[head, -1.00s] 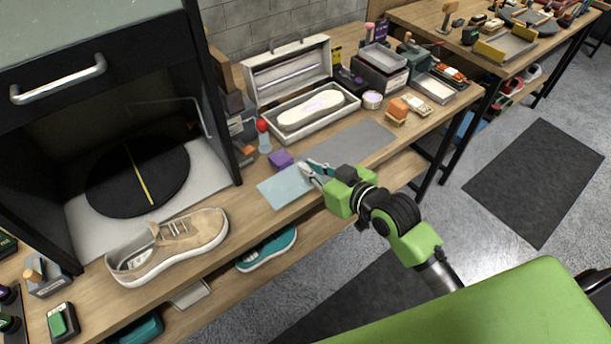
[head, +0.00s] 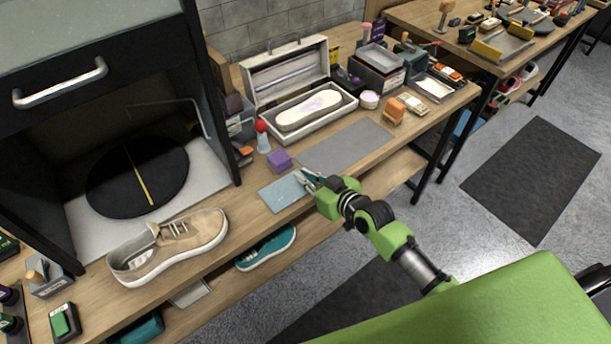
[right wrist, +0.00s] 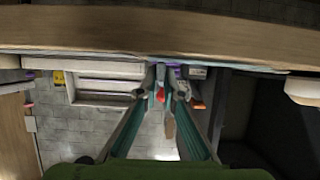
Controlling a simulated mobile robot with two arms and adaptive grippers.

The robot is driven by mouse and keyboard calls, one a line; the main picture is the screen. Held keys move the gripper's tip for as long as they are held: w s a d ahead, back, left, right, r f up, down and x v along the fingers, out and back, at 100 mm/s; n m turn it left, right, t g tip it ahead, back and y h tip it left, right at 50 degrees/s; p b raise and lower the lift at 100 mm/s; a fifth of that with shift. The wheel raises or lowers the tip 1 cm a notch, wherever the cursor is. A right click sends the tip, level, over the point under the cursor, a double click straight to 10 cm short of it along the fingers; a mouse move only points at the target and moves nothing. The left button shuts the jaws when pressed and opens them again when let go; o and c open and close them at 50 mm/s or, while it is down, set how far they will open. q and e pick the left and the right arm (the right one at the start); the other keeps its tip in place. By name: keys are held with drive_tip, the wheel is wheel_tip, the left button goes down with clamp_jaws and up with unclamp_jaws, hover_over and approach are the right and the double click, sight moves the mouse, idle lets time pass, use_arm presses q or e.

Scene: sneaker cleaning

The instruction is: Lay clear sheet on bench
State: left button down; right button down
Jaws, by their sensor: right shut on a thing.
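The clear sheet (head: 284,193) shows in the head view as a pale blue, see-through rectangle at the bench's front edge, left of the grey mat. My right gripper (head: 308,180) is shut on the sheet's right-hand side. The sheet looks flat and level, at or very near the bench top; I cannot tell whether all of it touches. In the right wrist view my right fingers (right wrist: 162,92) come together at the sheet, which shows only as a thin pale edge (right wrist: 110,54) along the wood. The bench (head: 250,212) is wooden. My left gripper is out of view.
The grey mat (head: 346,147) lies bare to the right. A purple block (head: 279,161) and a red-topped bottle (head: 263,138) stand just behind the sheet. A tan sneaker (head: 172,245) sits to the left, before the dark cabinet. An open case (head: 345,108) holds a pale insole.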

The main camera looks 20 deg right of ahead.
drive_tip(key=shift+f, duration=0.1)
drive_tip(key=shift+f, duration=0.1)
drive_tip(key=c, duration=2.2)
unclamp_jaws()
